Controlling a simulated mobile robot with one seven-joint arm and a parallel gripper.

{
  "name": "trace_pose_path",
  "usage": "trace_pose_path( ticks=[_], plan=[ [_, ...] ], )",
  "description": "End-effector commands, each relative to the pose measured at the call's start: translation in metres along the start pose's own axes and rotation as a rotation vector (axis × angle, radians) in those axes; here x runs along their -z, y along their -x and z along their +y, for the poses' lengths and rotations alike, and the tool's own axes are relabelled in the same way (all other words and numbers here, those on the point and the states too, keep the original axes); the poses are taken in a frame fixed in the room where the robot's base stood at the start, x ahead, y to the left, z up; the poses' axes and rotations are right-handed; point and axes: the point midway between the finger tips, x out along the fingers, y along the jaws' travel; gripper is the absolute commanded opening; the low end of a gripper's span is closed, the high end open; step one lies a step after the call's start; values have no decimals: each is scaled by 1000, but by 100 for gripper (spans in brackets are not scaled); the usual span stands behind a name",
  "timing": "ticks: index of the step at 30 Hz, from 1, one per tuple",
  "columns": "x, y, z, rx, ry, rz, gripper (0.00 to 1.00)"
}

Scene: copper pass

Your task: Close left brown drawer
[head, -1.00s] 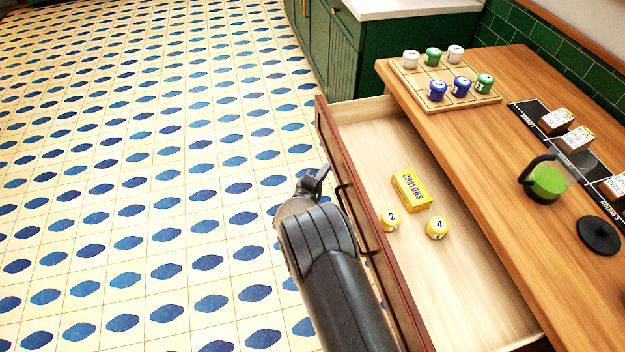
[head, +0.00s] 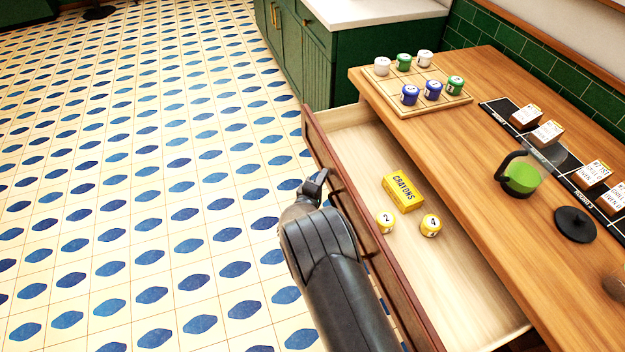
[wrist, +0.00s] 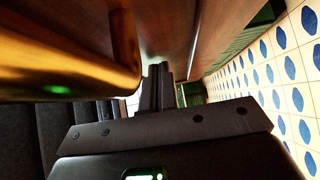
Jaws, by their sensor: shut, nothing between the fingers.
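The brown drawer (head: 345,183) is pulled out from the wooden table, with a reddish-brown front and a pale inside. In the wrist view, my gripper fingers (wrist: 157,85) are together close to the brown front (wrist: 165,35), and a brass handle bar (wrist: 75,65) looms at the left.
The table top (head: 440,130) bears a board (head: 455,100) with several numbered pots, a green-filled kettle (head: 521,178), a black lid (head: 575,224) and small boxes. A green cabinet (head: 370,65) stands behind.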

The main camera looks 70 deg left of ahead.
Motion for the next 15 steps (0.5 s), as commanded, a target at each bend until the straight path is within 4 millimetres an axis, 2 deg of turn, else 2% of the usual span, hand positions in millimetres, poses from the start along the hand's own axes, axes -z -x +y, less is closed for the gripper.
trace_pose_path(
  ticks=[1, 15],
  plan=[
    [-12, -10, 0, -1, 2, -7, 0],
    [-104, -101, 0, -1, 1, -7, 0]
  ],
)
